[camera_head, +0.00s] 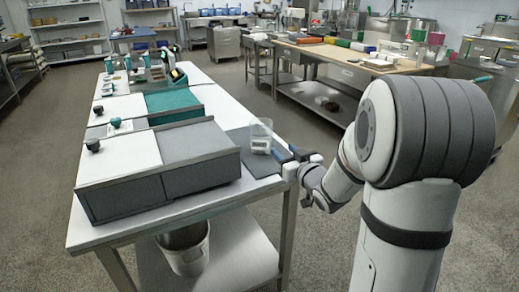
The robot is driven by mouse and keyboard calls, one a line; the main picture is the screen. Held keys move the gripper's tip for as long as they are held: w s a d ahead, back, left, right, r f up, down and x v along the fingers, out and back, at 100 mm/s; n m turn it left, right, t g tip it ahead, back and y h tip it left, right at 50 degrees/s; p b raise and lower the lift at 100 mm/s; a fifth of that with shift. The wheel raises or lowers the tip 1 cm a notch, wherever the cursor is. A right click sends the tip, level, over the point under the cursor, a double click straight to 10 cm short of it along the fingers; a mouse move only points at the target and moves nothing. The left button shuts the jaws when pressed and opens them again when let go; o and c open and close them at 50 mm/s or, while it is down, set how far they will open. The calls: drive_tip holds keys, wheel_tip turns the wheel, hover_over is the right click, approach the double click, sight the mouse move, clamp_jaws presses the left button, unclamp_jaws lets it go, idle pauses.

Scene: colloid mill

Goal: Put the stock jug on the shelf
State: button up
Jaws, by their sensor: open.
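A clear, translucent jug with a white label (260,137) stands upright on a dark mat (262,166) at the right edge of the near table. It looks like the stock jug. My gripper (284,153) is at the table edge, just right of the jug and low beside it. It is open; I cannot tell whether its fingers touch the jug. A lower shelf (240,250) runs under the table. A wall shelf (68,22) stands far back left. I cannot tell which shelf is meant.
A grey box-like unit (205,165) stands left of the jug, with a teal-topped unit (172,100) behind it. A bucket (188,255) sits on the lower shelf. Another bench (345,62) stands behind right. The floor between the tables is clear.

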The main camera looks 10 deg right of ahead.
sight(273, 142)
drive_tip(key=shift+w+a+f, duration=0.2)
drive_tip(key=shift+w+a, duration=0.1)
drive_tip(key=shift+w, duration=0.15)
drive_tip(key=x, duration=0.7)
drive_tip(key=shift+r+b, duration=0.2)
drive_tip(key=shift+b, duration=0.2)
drive_tip(key=shift+s, duration=0.1)
drive_tip(key=shift+c, duration=0.4)
clamp_jaws()
